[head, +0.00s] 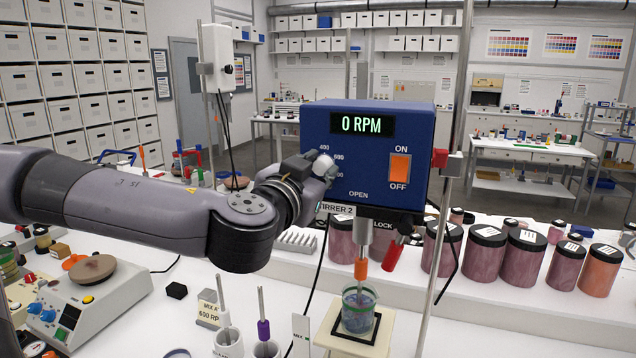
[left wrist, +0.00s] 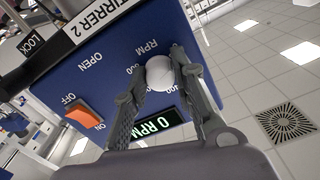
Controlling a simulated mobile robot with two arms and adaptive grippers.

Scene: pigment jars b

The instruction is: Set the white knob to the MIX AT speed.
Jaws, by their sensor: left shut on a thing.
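The stirrer box (head: 368,150) is blue, and its display (head: 361,124) reads 0 RPM. The white knob (head: 323,164) sits at the left of its front, with speed numbers such as 400, 500 and 600 around it. My left gripper (head: 318,172) is shut on the knob. In the left wrist view the fingers stand on both sides of the round white knob (left wrist: 160,72); its pointer is hidden. The orange switch (head: 399,168) lies between ON and OFF. A small card (head: 209,308) reads "MIX A" and "600 RP", its right edge partly covered. My right gripper is not in view.
Below the box a stirring shaft reaches into a glass beaker (head: 358,310) of blue stuff on a stand. Several pigment jars (head: 483,255) line the bench to the right. A red clamp handle (head: 393,255) hangs under the box. A metal rod stands on the right.

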